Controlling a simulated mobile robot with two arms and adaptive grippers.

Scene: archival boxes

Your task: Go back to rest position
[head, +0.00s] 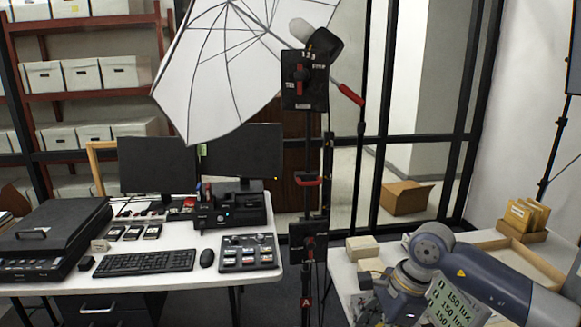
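My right arm comes in from the lower right, over the right-hand table. It bends at a grey joint, and the wrist points down toward the bottom edge. The end of this arm, with my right gripper (392,306), is small and partly cut off by the frame. Its fingers cannot be made out, so I cannot tell whether it is open or shut. My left arm and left gripper are not in view.
A white desk (215,268) holds a flatbed scanner (50,238), keyboard (145,262), control panel (249,253) and monitors (240,152). A black stand (307,235) with a white umbrella (235,65) rises between the tables. Pale boxes (362,247), a wooden tray (530,262) and a lux card (455,303) are near my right arm.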

